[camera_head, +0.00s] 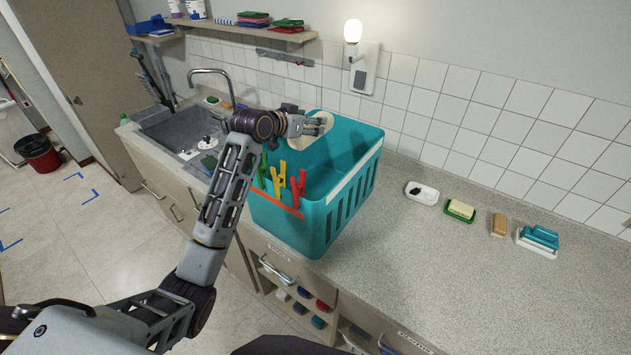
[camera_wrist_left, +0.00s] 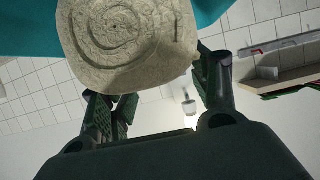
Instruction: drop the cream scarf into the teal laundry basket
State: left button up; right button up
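The cream scarf (camera_head: 299,143) is a rolled bundle at the upper left part of the teal laundry basket (camera_head: 313,234), level with its rim in the head view. My left gripper (camera_head: 318,123) is at the scarf, with its fingers spread about the roll's width. In the left wrist view the scarf (camera_wrist_left: 125,38) shows its spiral end between the fingers (camera_wrist_left: 160,90), which meet its edges; it looks gripped. The basket also shows behind it in the left wrist view (camera_wrist_left: 30,28). The basket's floor is hidden. My right gripper is not in view.
Colored clothespins (camera_head: 280,182) are on the basket's near left rim. A sink with a faucet (camera_head: 212,73) is to the left. Soap dishes (camera_head: 422,193) and brushes (camera_head: 538,238) line the counter at right. A lit wall lamp (camera_head: 353,32) is behind. The front right counter is clear.

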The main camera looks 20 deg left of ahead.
pick_arm(q)
jog(key=o, duration=0.3)
jog(key=shift+r, duration=0.15)
notch_tip(320, 180, up, 10)
dwell(0.9)
jog(key=shift+f, duration=0.25)
dwell(0.7)
